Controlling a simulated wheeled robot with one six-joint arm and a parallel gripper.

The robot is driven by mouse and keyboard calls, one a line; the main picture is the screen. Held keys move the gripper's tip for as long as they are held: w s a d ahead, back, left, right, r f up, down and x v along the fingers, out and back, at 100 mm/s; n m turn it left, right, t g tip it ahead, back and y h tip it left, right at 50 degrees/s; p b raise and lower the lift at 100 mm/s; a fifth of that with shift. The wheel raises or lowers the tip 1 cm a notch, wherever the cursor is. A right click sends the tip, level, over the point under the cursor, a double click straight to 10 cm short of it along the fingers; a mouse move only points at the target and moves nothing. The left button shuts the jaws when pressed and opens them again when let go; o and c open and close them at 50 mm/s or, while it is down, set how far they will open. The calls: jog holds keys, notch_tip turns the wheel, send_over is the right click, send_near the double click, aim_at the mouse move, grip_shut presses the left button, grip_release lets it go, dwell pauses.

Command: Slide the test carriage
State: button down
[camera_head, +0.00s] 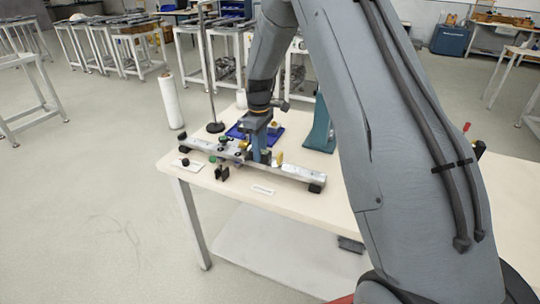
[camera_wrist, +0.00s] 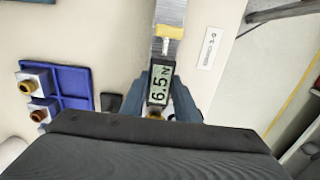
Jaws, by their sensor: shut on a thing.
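A silver rail (camera_head: 220,154) lies across the front of the pale table, with dark feet at its ends; part of it shows in the wrist view (camera_wrist: 170,12). My gripper (camera_head: 262,157) reaches down onto the rail near its middle. In the wrist view, its blue-grey jaws (camera_wrist: 160,100) are shut on a small dark unit, seemingly the test carriage (camera_wrist: 160,82), whose display reads about 6.5. The jaws hide the carriage's lower part.
A blue tray (camera_wrist: 72,77) with brass-fitted blocks (camera_wrist: 36,79) lies behind the rail. Green knobs (camera_head: 223,138) and a small black stand (camera_head: 221,172) are left of my gripper. A white label (camera_head: 262,190) lies in front. A rod stand (camera_head: 214,126) and white roll (camera_head: 171,102) stand behind.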

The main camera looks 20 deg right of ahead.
jog(key=c, duration=1.4)
grip_release()
jog(key=shift+o, duration=0.2)
jog(key=shift+r+b, duration=0.95)
jog(key=shift+r, duration=2.95)
jog(key=shift+s, duration=0.1)
jog(key=s+f+m, duration=0.2)
jog(key=s+m, duration=0.8)
jog(key=s, duration=2.1)
jog(key=shift+s+d+t, duration=0.2)
jog(key=shift+d+t, duration=0.2)
jog(key=shift+d, duration=0.05)
